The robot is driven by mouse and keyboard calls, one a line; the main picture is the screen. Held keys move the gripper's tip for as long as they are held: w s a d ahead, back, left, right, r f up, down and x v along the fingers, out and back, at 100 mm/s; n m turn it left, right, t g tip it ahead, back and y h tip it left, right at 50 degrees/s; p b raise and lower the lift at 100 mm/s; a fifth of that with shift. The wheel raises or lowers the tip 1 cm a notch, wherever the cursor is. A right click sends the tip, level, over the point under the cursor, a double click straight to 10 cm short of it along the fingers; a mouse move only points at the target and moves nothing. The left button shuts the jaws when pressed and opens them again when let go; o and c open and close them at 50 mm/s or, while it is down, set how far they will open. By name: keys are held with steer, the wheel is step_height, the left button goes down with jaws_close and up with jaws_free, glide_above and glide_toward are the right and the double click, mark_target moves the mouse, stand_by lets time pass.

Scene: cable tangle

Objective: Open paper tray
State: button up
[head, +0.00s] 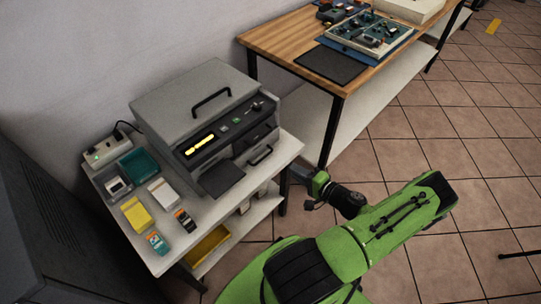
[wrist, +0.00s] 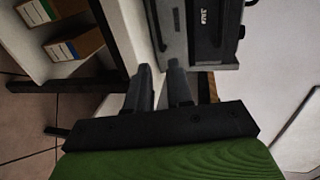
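The grey printer (head: 205,125) stands on a white side table, its lid and front panel shut. The paper tray front with a black bar handle (head: 261,155) is low at the right of the printer's front and looks closed. My gripper (head: 298,172) is just right of that handle, past the table's edge, mostly hidden by my arm. In the wrist view my gripper (wrist: 160,68) has its two dark fingers apart with nothing between them. The fingertips are close to the printer's grey body (wrist: 228,66); whether they touch it cannot be told.
A dark output flap (head: 222,179) juts from the printer's front. The white table (head: 188,243) holds bins, note pads, small boxes and a power strip (head: 104,152); its lower shelf has a yellow tray (head: 208,245). A wooden workbench (head: 272,40) stands behind. Tiled floor is free at right.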

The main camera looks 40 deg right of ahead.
mark_target(272, 164)
steer(key=b+x, duration=0.2)
steer(key=x, duration=1)
steer(key=shift+w+a+f, duration=0.1)
steer(key=shift+w+f, duration=0.05)
jaws_close()
stand_by(0.8)
